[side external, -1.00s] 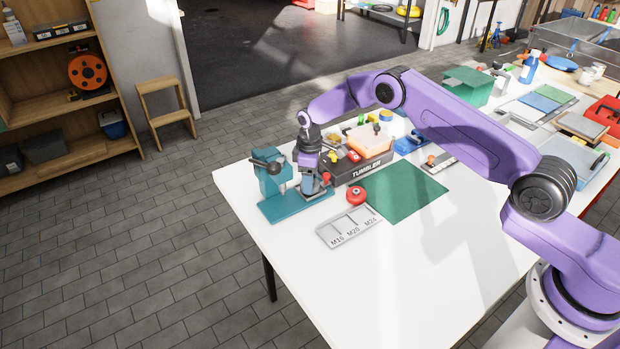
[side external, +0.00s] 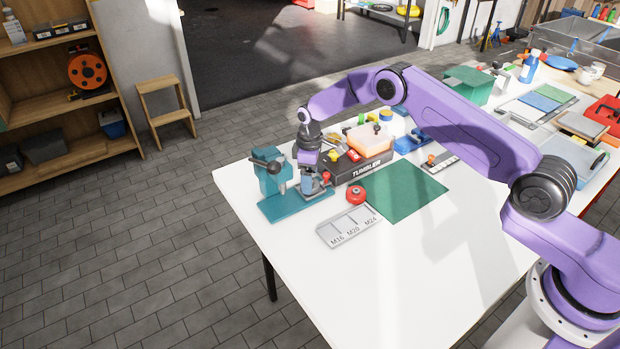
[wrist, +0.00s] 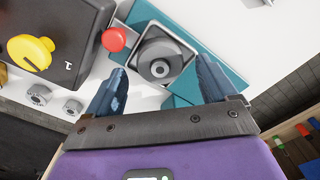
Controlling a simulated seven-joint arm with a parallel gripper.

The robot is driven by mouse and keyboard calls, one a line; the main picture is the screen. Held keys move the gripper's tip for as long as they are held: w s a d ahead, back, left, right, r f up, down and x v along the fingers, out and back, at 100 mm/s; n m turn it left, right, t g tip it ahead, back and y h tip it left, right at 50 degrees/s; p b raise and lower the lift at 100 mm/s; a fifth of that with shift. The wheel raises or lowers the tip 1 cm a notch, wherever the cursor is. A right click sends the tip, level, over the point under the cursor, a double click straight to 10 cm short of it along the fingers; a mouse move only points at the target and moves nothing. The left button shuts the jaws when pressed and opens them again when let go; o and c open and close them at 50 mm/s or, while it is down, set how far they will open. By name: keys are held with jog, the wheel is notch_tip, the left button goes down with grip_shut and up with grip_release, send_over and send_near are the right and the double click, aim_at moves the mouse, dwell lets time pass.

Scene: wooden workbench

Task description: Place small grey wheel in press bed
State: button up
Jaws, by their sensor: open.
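The small grey wheel (wrist: 160,62) is a dark grey disc with a hub and a centre hole. It lies within the square grey press bed (wrist: 186,52), which is on the teal press base (wrist: 228,70). My gripper (wrist: 161,70) is open, with one finger on each side of the wheel and a visible gap to it. In the side view, my gripper (side external: 312,182) is low over the teal press (side external: 270,175) and hides most of the bed and wheel. I cannot tell its exact height above the bed.
The black tumbler box (side external: 362,170) with a yellow knob and red button stands close beside the bed. The front of the white table is clear.

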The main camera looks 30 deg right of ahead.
notch_tip(320, 180, up, 11)
jog(key=s+a+r+n, duration=0.1)
jog(key=s+a+r, duration=0.2)
jog(key=s+r, duration=0.5)
jog(key=s+a+r+n, duration=0.1)
jog(key=s+a+r, duration=0.3)
jog(key=s, duration=0.8)
jog(key=s+d, duration=0.5)
jog(key=s, duration=0.8)
jog(key=s+d+n, duration=0.1)
jog(key=s+d, duration=0.5)
jog(key=s, duration=0.8)
jog(key=shift+r+n, duration=0.3)
jog(key=shift+r, duration=0.1)
jog(key=shift+d, duration=0.1)
